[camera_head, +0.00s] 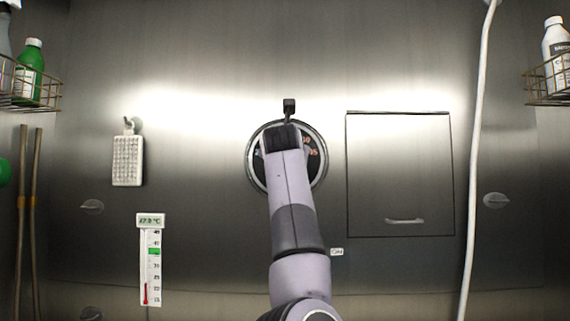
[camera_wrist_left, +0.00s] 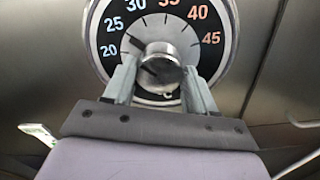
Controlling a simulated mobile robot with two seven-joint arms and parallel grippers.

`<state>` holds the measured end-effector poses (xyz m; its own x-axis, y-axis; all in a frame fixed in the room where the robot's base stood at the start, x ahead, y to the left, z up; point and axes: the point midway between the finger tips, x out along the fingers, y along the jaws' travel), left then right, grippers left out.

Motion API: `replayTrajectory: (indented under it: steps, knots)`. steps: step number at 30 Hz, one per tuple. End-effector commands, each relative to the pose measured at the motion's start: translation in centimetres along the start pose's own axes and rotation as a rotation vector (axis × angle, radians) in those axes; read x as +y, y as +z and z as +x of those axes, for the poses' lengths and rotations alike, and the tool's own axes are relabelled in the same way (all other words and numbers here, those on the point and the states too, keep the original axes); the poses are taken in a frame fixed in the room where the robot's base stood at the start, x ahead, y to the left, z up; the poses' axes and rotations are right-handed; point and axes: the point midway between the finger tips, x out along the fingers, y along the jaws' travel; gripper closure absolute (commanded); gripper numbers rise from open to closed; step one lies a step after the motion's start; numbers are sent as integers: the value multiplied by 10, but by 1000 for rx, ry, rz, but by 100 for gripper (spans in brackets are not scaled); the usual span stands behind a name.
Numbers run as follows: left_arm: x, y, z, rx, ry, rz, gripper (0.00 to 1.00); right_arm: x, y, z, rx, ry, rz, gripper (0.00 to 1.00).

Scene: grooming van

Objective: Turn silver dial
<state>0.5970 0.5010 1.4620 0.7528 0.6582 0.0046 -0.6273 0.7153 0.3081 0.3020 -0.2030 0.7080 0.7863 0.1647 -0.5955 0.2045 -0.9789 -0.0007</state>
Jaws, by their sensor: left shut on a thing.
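The silver dial knob (camera_wrist_left: 160,62) sits at the middle of a round black plate (camera_wrist_left: 215,22) with numbers from 20 to 45 and a silver rim. My left gripper (camera_wrist_left: 162,76) is shut on the knob, one finger on each side, as the left wrist view shows. In the head view my left arm covers the knob and much of the plate; the plate (camera_head: 316,167) shows at the right of my wrist. The fingertips are hidden there. My right gripper is not in view.
A square hatch (camera_head: 400,175) with a handle is right of the plate, with a white hose (camera_head: 473,160) beyond it. Wire baskets with bottles (camera_head: 30,75) are at both sides.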

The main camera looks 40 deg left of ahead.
Motion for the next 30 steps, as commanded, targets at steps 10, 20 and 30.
replayTrajectory:
  steps: [10, 20, 30]
  knots:
    - [-1, -2, -1, -11, 2, 332, 75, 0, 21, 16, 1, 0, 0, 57]
    - [-1, -2, -1, -17, 4, 645, 75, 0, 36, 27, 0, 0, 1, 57]
    - [-2, -2, -1, -24, 4, 968, 75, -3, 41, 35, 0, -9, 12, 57]
